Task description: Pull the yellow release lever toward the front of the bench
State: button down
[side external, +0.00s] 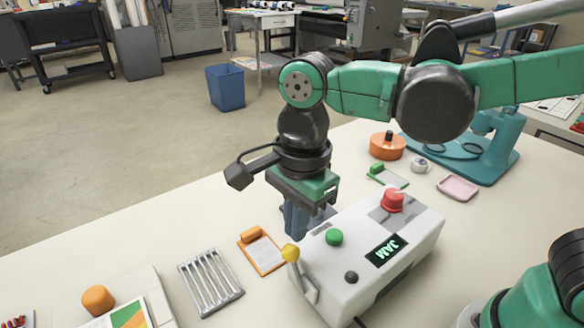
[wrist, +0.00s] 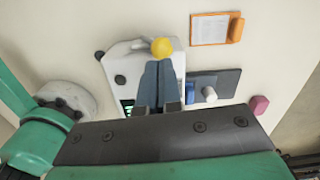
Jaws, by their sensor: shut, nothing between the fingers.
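The yellow release lever (side external: 291,252) has a round yellow knob on a metal arm at the left end of a white control box (side external: 345,290). In the wrist view the yellow knob (wrist: 162,47) shows just beyond my fingertips. My gripper (side external: 296,232) points down at the box's far left side, close to the lever. Its blue-grey fingers are together and empty in the wrist view (wrist: 156,64). I cannot tell whether they touch the lever. The fingertips are partly hidden behind the box and knob in the side view.
The box carries a green button (side external: 334,237), a red knob (side external: 392,201), a black knob (side external: 351,277) and a lit display (side external: 386,250). An orange clipboard (side external: 263,254) and a metal rack (side external: 211,282) lie left of it. A teal stand (side external: 490,160) is at the back right.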

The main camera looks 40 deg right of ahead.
jog(key=w+d+r, duration=0.1)
jog(key=w+r, duration=0.3)
jog(key=r, duration=0.7)
jog(key=shift+r, duration=0.4)
jog(key=shift+d, duration=0.1)
jog(key=s+d+f+n+t, duration=0.1)
jog(key=d+f+n+t, duration=0.1)
jog(key=d+f+n, duration=0.2)
jog(key=s+d+f+n+t, duration=0.1)
jog(key=d+f+n+t, duration=0.1)
jog(key=d+f+n, duration=0.2)
jog(key=s+d+f+n+t, duration=0.1)
jog(key=d+f+n+t, duration=0.2)
jog(key=n, duration=0.6)
jog(key=shift+s+d+f+h, duration=0.15)
jog(key=shift+d+f, duration=0.1)
jog(key=shift+d, duration=0.45)
jog(key=shift+d+f+h, duration=0.15)
jog(key=shift+d+f, duration=0.05)
jog(key=shift+d, duration=0.45)
